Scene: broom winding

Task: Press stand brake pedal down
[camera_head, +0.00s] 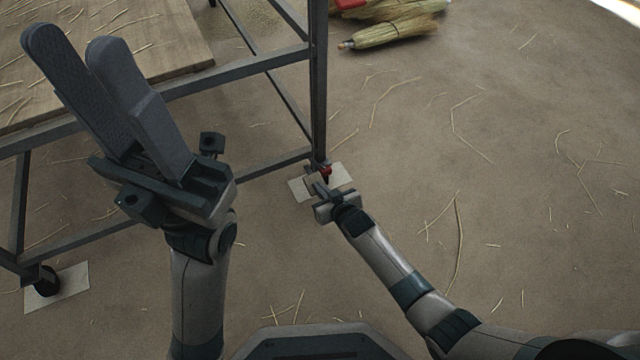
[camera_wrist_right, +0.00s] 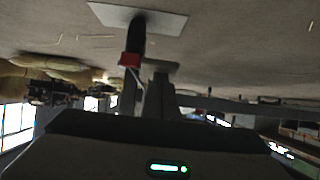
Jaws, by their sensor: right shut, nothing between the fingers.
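The red brake pedal (camera_head: 326,172) is at the foot of the dark metal stand's near right leg (camera_head: 318,90), at a caster over a pale floor plate (camera_head: 343,177). In the right wrist view, the red pedal (camera_wrist_right: 130,59) shows against the dark caster (camera_wrist_right: 138,38). My right gripper (camera_head: 318,187) is shut and empty, low by the floor right at the pedal. In the wrist view its fingertips (camera_wrist_right: 160,66) are just beside the red pedal; I cannot tell whether they touch. My left gripper (camera_head: 72,40) is raised, empty and open with a narrow gap, over the stand's left side.
A wooden board (camera_head: 190,40) with loose straw lies on the stand. Another caster (camera_head: 47,281) rests on a pale plate at the lower left. Straw brooms (camera_head: 395,30) lie on the floor beyond the stand. The floor to the right is open, with scattered straw.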

